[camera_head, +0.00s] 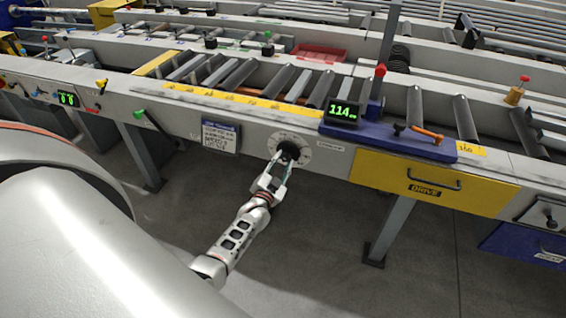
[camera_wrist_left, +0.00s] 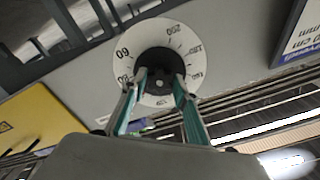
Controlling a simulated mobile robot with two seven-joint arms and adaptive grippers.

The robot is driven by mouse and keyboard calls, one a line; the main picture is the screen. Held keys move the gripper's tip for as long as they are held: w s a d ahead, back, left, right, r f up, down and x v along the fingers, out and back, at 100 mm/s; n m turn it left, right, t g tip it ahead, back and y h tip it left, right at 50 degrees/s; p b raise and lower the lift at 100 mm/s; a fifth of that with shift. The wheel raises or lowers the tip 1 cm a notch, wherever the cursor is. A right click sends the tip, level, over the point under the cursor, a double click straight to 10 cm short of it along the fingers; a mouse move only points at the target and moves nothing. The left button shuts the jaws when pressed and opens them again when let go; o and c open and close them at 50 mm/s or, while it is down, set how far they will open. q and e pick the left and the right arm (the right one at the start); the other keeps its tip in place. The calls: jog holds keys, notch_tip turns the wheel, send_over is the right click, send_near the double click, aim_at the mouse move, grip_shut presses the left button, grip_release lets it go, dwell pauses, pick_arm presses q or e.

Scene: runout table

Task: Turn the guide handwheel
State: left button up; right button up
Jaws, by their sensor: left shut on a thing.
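The guide handwheel (camera_head: 288,150) is a dark knob in front of a pale round dial (camera_head: 304,155) on the front face of the runout table (camera_head: 255,138). My left gripper (camera_head: 283,164) reaches it from below and is shut on the knob. In the left wrist view the two fingers (camera_wrist_left: 160,88) press on either side of the black handwheel (camera_wrist_left: 161,58), and the numbered dial (camera_wrist_left: 126,54) shows behind it. The fingers hide part of the dial. My right gripper is not in view.
A green display (camera_head: 342,112) reading 114 stands above right of the dial, beside a blue housing (camera_head: 390,139) with an orange lever. A yellow drawer (camera_head: 432,184) marked DRIVE is on the right. A sign (camera_head: 220,137) is left of the dial. Table legs (camera_head: 392,230) stand below.

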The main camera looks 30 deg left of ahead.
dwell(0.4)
pick_arm(q)
jog(key=o, duration=1.1)
jog(key=v, duration=1.2)
jog(key=shift+d, duration=0.1)
